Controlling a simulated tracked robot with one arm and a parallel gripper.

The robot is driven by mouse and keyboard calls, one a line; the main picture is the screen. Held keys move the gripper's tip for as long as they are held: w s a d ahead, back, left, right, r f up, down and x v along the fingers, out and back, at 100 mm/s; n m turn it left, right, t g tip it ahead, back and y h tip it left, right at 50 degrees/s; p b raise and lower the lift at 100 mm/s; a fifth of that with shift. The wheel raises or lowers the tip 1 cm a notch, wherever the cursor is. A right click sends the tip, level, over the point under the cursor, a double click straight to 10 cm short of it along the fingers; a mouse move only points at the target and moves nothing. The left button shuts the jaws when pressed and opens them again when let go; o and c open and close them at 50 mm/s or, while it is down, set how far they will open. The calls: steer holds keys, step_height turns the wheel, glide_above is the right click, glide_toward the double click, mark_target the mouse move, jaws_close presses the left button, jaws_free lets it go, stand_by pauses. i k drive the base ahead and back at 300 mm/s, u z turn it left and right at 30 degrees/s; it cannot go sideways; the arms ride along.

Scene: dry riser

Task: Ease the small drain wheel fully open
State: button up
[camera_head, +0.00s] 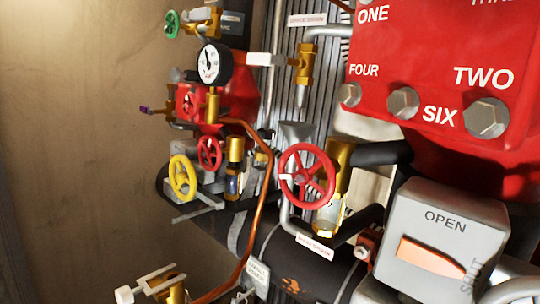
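Several handwheels show, and I cannot tell for certain which is the small drain wheel. A small red wheel (209,153) sits left of centre, beside a copper pipe. A larger red wheel (307,176) is fitted to a brass valve (336,190) near the middle, with a small white label (315,247) below it, too blurred to read surely. A green wheel (171,24) is at the top left. How far any valve is open cannot be told. My gripper is not in view.
A red casing (440,70) with numbered bolts fills the upper right. Below it is a grey box (440,230) marked OPEN and SHUT. A pressure gauge (214,63), a copper pipe (268,185) and a brass lever valve (160,283) crowd the left. Bare wall is at far left.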

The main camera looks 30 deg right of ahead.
mark_target(208, 153)
steer(key=z, duration=0.2)
steer(key=k, duration=1)
steer(key=u, duration=0.2)
steer(key=i, duration=1.5)
